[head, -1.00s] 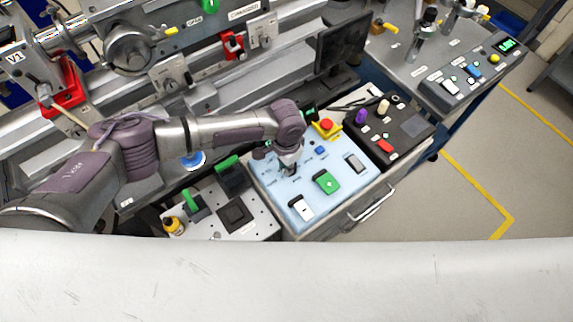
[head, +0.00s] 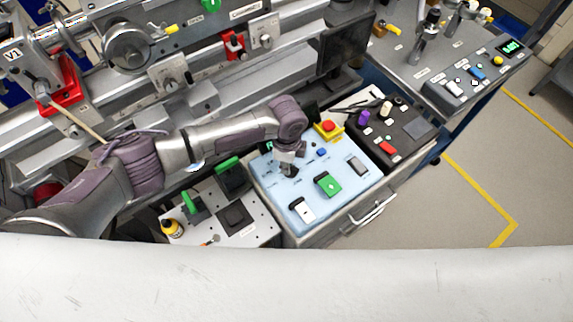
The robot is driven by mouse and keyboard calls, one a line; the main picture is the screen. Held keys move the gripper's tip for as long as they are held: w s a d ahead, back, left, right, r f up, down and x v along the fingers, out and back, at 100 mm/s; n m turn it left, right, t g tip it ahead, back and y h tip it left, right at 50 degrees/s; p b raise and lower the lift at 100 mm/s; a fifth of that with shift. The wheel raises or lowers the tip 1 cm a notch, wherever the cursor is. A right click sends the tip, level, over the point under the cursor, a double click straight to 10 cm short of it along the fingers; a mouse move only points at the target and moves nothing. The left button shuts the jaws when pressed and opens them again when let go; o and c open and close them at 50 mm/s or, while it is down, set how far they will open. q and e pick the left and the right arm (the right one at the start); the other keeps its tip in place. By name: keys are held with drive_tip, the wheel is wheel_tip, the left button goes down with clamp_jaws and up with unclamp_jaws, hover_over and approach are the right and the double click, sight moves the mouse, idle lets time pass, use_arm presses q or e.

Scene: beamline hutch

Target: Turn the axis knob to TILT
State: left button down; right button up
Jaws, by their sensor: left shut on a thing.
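The light blue control panel (head: 275,182) lies in the middle of the head view. My left arm reaches in from the left, and my left gripper (head: 287,170) points down at the panel's back left part. It is shut on the axis knob, which is mostly hidden under the fingers. I cannot read the knob's labels or tell which way it points. My right gripper is not in view.
The panel also bears a green rocker (head: 328,184), a white switch (head: 302,209), a grey switch (head: 358,165) and a red emergency stop (head: 328,127) on yellow. A black box (head: 412,132) stands to the right.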

use_arm(q)
drive_tip(key=m, duration=0.2)
drive_tip(key=m+b, duration=0.1)
drive_tip(key=m, duration=0.3)
drive_tip(key=shift+w+d+m, duration=0.25)
drive_tip(key=shift+m, duration=0.05)
drive_tip(key=m+b, duration=0.1)
drive_tip(key=m, duration=0.4)
drive_tip(key=shift+w+d+b, duration=0.1)
drive_tip(key=shift+d+b, duration=0.1)
drive_tip(key=shift+b, duration=0.2)
drive_tip(key=c, duration=1.2)
unclamp_jaws()
drive_tip(key=shift+o, duration=0.2)
